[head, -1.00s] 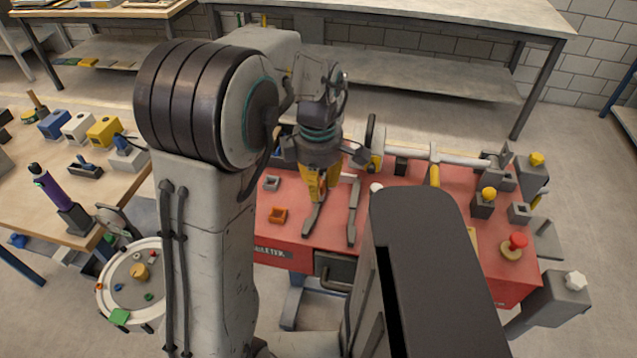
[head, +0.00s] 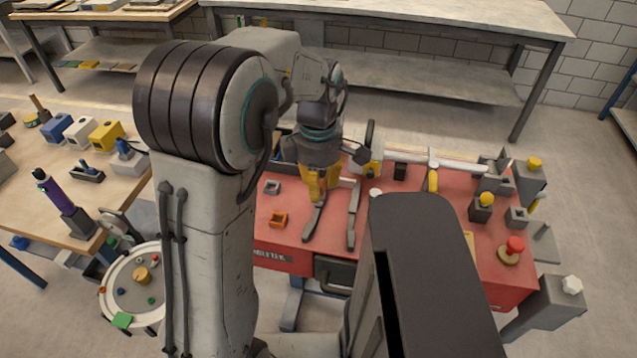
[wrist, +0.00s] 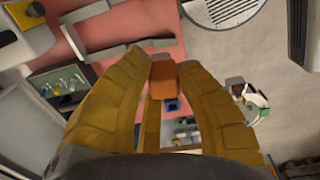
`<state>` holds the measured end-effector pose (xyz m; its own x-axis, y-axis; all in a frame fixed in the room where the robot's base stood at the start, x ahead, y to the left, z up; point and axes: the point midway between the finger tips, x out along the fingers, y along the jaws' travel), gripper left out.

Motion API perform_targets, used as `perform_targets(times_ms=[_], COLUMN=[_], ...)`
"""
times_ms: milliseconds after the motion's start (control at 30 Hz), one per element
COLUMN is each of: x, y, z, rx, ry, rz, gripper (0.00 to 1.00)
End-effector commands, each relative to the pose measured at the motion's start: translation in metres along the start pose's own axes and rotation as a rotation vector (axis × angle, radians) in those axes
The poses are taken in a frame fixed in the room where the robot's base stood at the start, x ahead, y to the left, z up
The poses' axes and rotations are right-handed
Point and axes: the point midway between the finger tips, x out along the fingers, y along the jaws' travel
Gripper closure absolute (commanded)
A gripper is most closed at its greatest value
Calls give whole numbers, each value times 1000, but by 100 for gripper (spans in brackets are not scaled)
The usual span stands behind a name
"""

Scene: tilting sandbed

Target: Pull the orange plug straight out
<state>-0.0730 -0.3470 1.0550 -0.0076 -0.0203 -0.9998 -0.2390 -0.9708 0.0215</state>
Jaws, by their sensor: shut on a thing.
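In the wrist view, the orange plug (wrist: 163,80) is a small block between the tips of my gripper (wrist: 165,88). The two yellow fingers are closed on its sides. In the head view, my gripper (head: 319,185) points down over the red bench (head: 290,248), near its left part. The plug cannot be told apart from the yellow fingers there. Whether the plug still sits in a socket is hidden.
Two grey bars (head: 353,215) lie near the fingers, one just below the gripper. A grey hollow block (head: 272,187) is to its left. A red button (head: 515,244) and yellow-topped posts stand at right. A round white-rimmed tray (head: 104,306) is at lower left.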

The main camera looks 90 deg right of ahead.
Motion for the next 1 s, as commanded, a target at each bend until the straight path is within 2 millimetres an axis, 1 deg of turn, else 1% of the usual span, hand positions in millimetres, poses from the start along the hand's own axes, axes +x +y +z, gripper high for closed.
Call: perform_targets(times_ms=[367,1000], x=[0,-1], y=[0,0], z=[2,45], rx=[1,3], ry=[0,-3], rz=[0,0], gripper=[100,100])
